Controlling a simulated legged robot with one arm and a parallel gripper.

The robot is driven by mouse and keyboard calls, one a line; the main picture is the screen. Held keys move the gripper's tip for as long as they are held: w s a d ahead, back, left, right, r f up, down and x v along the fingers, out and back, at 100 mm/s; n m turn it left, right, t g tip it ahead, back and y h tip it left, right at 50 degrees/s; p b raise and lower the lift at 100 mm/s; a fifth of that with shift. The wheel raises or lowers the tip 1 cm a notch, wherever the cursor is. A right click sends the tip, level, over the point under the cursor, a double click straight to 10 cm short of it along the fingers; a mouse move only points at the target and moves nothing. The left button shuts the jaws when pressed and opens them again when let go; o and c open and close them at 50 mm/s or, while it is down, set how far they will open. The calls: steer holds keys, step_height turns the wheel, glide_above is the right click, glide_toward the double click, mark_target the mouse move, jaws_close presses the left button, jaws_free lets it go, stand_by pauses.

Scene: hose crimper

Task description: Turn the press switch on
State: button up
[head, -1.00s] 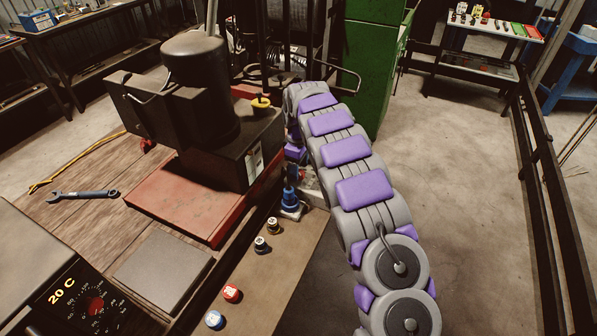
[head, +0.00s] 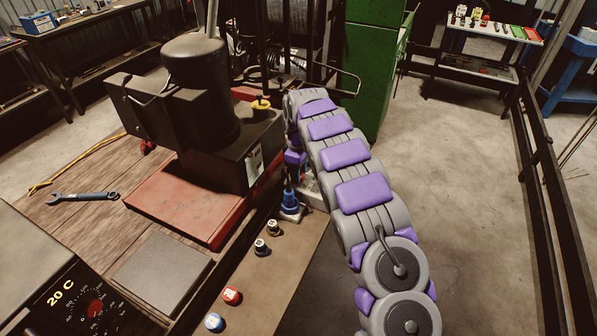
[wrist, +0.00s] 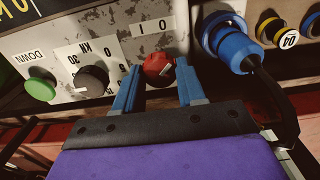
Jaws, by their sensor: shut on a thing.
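The press switch is a red rotary knob (wrist: 157,70) with a white pointer mark, on a worn white panel under a "1 0" label in the wrist view. The pointer mark slants up to the right. My gripper (wrist: 159,66) has its two blue fingers on either side of the knob, shut on it. The exact finger contact is hard to see. In the head view my arm reaches out to the panel side of the black press (head: 205,95), and the fingertips and knob cannot be made out there.
In the wrist view, a black KN knob (wrist: 92,80) and a green DOWN button (wrist: 40,87) sit left of the switch. A blue plug (wrist: 232,48) with a black cable is close on the right. A green cabinet (head: 375,70) stands behind my arm.

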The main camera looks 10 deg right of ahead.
steer(key=shift+c, duration=0.4)
steer(key=shift+r+m+p, duration=0.1)
steer(key=shift+m+p, duration=0.3)
steer(key=shift+p, duration=0.05)
steer(key=m+p, duration=0.2)
steer(key=shift+r+m+p, duration=0.1)
steer(key=shift+m+p, duration=0.2)
steer(key=shift+m, duration=0.1)
steer(key=m+p, duration=0.3)
steer(key=m, duration=0.2)
steer(key=m+p, duration=0.1)
steer(key=m, duration=0.4)
steer(key=shift+p, duration=0.4)
steer(key=m+p, duration=0.1)
steer(key=m, duration=0.3)
steer(key=shift+m, duration=0.3)
